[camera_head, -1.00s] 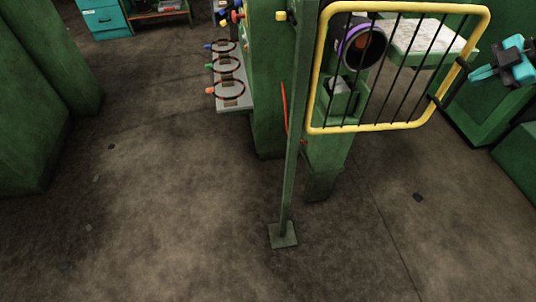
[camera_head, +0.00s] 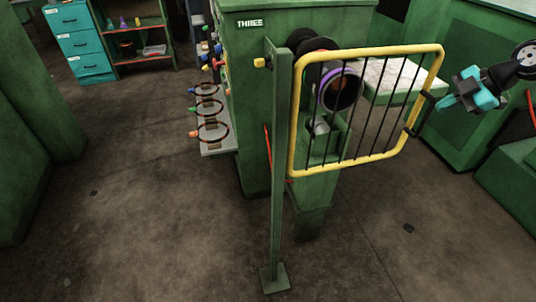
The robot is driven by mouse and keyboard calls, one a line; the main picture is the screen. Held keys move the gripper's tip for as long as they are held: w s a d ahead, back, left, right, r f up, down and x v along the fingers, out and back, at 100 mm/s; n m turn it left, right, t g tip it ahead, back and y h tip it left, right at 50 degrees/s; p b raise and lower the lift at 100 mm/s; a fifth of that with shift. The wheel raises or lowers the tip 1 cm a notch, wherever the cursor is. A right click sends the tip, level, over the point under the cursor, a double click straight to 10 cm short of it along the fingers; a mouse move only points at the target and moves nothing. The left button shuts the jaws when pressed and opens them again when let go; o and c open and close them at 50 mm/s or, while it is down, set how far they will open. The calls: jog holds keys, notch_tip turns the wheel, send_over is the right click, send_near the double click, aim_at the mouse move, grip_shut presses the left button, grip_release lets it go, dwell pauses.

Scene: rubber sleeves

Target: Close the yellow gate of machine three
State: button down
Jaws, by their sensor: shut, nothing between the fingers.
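The yellow gate (camera_head: 293,130) is a yellow tube frame with black bars. Its left side is at a green post (camera_head: 281,170) and it reaches out to the right, in front of part of the green machine labelled THREE (camera_head: 250,60). A black handle (camera_head: 422,115) is on the gate's right side. My gripper (camera_head: 446,104), teal and black, is just right of the handle with its fingers shut and empty. Whether it touches the handle I cannot tell. Behind the bars are a purple-rimmed roller (camera_head: 340,90) and a pale-topped table (camera_head: 403,78).
Rings with coloured ends (camera_head: 208,108) stick out at the machine's left. A teal drawer cabinet (camera_head: 80,43) and a shelf (camera_head: 135,45) stand at the back left. Green machinery (camera_head: 455,125) is at the right. The post's foot (camera_head: 274,279) stands on open floor.

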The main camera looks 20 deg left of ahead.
jog(key=shift+w+a, duration=0.1)
jog(key=shift+a, duration=0.4)
jog(key=shift+s+d+f+b, duration=0.2)
jog(key=shift+s+d+b, duration=0.2)
jog(key=shift+b, duration=0.25)
jog(key=s+d+f+p+v, duration=0.1)
jog(key=d+f+p+v, duration=0.1)
jog(key=v, duration=1)
jog(key=s+a+r+m, duration=0.4)
jog(key=s+a, duration=0.3)
jog(key=s+a+r+m, duration=0.4)
jog(key=s+a, duration=0.2)
jog(key=a, duration=0.1)
jog(key=s+f+m+h, duration=0.1)
jog(key=s+f+m, duration=0.1)
jog(key=s, duration=0.7)
jog(key=s+a+f+m+g+h, duration=0.1)
jog(key=s+m, duration=0.3)
jog(key=s, duration=0.5)
jog(key=s+f+m, duration=0.3)
jog(key=s, duration=0.6)
jog(key=shift+a+m+h, duration=0.3)
jog(key=shift+h, duration=0.1)
